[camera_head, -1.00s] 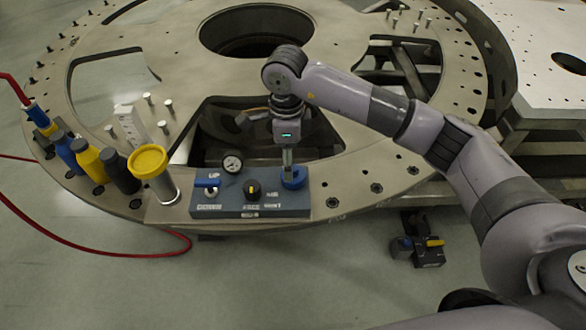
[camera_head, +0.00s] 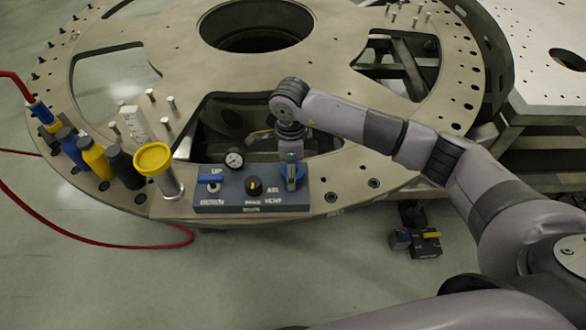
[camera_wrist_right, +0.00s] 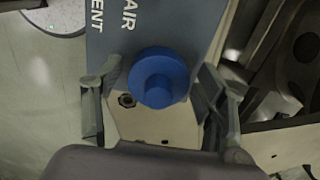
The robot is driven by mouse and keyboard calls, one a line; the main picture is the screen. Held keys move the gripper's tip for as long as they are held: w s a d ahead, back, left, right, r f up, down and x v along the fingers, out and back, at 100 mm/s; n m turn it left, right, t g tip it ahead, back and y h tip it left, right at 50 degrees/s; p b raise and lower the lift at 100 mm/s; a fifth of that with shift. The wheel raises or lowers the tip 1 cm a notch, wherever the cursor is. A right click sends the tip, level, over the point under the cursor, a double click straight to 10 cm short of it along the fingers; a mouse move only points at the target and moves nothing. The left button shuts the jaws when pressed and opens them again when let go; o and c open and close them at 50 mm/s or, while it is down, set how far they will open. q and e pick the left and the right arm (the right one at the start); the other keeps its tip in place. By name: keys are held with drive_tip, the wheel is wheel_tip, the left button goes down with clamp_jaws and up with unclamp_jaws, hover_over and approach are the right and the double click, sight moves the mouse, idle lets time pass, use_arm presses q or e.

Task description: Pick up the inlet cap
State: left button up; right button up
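The blue cap (camera_head: 297,178), which I take to be the inlet cap, is at the right end of the grey-blue control box (camera_head: 235,197). In the right wrist view the cap (camera_wrist_right: 160,78) is round, with a smaller raised disc, beside the "AIR" and "VENT" lettering. My right gripper (camera_head: 291,172) is over the cap in the head view and partly hides it. In the wrist view the right gripper's fingers (camera_wrist_right: 153,105) are open, one on each side, with gaps between them and the cap. My left gripper is not in view.
A yellow-topped cylinder (camera_head: 154,158) and several bottles stand left on the turret plate (camera_head: 340,200). A large plate opening lies behind the box. A red hose (camera_head: 110,238) hangs at left.

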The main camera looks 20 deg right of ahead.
drive_tip(key=c, duration=0.7)
drive_tip(key=shift+r, duration=0.15)
